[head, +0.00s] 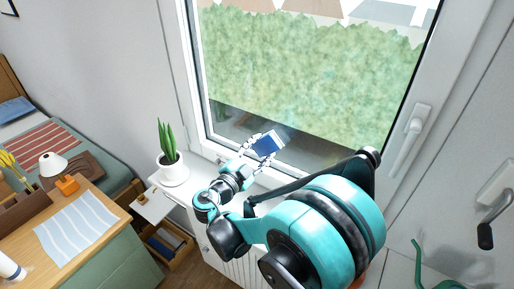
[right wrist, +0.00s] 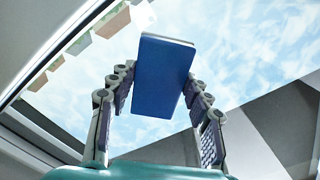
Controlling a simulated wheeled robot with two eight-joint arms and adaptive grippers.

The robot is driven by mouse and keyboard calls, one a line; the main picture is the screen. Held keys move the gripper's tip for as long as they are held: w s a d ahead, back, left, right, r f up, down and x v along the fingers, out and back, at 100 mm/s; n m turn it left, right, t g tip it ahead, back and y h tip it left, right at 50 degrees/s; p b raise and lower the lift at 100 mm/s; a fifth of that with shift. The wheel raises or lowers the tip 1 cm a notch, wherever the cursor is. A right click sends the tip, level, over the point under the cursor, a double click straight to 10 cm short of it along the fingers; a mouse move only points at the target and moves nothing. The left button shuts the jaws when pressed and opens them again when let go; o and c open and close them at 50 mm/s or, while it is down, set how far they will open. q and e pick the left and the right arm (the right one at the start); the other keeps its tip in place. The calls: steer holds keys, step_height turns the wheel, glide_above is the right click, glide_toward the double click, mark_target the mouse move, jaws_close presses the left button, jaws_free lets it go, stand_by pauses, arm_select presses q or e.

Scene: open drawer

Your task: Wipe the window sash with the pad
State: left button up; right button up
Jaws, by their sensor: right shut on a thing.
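The pad (head: 268,145) is a small blue block with a white layer on one side. My right gripper (head: 264,153) is shut on it, with a finger on each side. The right wrist view also shows the pad (right wrist: 160,80) upright between the fingers. The window sash (head: 438,62) is the white frame around the glass, with a handle (head: 408,142) on its right side. The pad is in front of the lower glass; whether it touches the window cannot be told. My right arm hides part of the lower sash. My left gripper is not in view.
A potted plant (head: 171,172) stands on the sill left of my right gripper. A wooden desk (head: 103,252) with a lamp (head: 53,164) and a striped cloth (head: 76,228) is at the lower left. An open drawer (head: 171,254) is beside it. A door handle (head: 487,232) is at the right.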

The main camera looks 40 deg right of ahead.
mark_target(285, 151)
steer(key=shift+s+d, duration=0.4)
steer(key=shift+s, duration=0.6)
steer(key=shift+s+d, duration=0.45)
steer(key=shift+s, duration=0.55)
steer(key=shift+s+d, duration=0.4)
steer(key=shift+s, duration=0.6)
steer(key=shift+a, duration=0.1)
steer(key=shift+v, duration=2.8)
steer(key=shift+v, duration=1.55)
